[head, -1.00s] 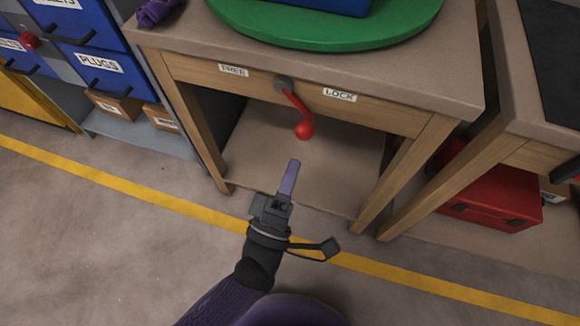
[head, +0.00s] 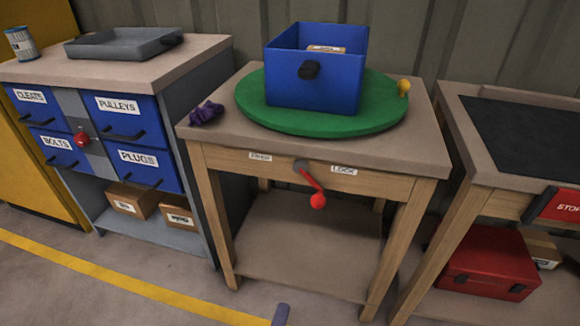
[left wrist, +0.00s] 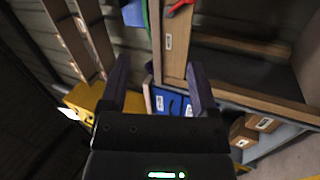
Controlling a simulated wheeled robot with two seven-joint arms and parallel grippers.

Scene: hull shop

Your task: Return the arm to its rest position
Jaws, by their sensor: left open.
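Only the tip of my left gripper (head: 281,314) shows, at the bottom edge of the head view, in front of the middle bench and below its red lever (head: 312,186). In the left wrist view my left gripper (left wrist: 160,66) has its two fingers wide apart with nothing held between them. The red lever hangs down and slants right from its pivot on the bench front, between the two labels, nearer LOCK. The gripper is apart from the lever. My right gripper is not in view.
The middle bench (head: 215,125) carries a green turntable (head: 250,100) with a blue bin (head: 312,85), and a purple cloth (head: 206,113). A drawer cabinet (head: 195,105) stands left; another bench (head: 462,120) with a red toolbox (head: 487,262) below stands right. Floor in front is clear.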

